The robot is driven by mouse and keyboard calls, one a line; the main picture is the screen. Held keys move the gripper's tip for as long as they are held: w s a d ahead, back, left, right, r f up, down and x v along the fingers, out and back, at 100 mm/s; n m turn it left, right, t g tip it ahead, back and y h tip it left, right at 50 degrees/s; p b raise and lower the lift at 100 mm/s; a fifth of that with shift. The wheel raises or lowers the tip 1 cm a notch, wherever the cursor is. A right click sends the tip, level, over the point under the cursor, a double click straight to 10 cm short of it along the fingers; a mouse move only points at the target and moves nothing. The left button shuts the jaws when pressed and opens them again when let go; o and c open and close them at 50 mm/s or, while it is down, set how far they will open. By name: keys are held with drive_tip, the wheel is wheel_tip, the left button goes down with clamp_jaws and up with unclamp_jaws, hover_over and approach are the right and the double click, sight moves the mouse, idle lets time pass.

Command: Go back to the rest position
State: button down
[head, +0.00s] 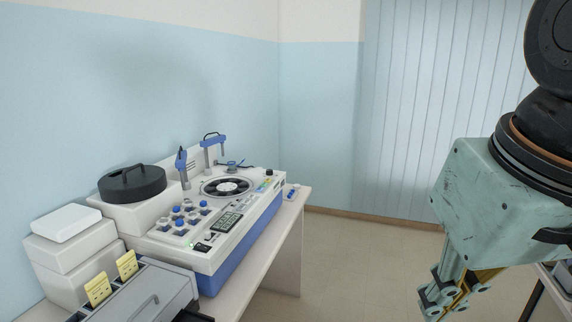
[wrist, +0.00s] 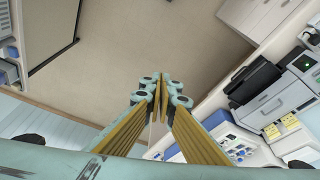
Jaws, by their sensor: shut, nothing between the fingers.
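My gripper (head: 447,300) hangs at the lower right of the head view, pale green with yellow finger pads, over the floor and well apart from the bench. In the wrist view my gripper (wrist: 160,80) points out over bare floor, its fingertips close together with nothing between them. The white and blue staining machine (head: 215,225) stands on the bench to the left in the head view. It has a round rotor, several blue-capped bottles and a small display.
The white bench (head: 290,250) runs along the left wall. On it are a black-lidded unit (head: 132,184), white boxes (head: 75,255) and a grey device (head: 150,290) with yellow tabs. Another table (head: 545,285) shows at the far right. The floor (head: 350,265) between is clear.

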drive_tip(key=shift+m, duration=0.3)
drive_tip(key=s+f, duration=0.1)
drive_tip(key=s+d+f, duration=0.1)
drive_tip(key=s, duration=0.1)
drive_tip(key=s+f+b, duration=0.1)
drive_tip(key=s, duration=0.1)
drive_tip(key=shift+d, duration=0.15)
drive_tip(key=shift+w+r, duration=0.1)
idle(0.8)
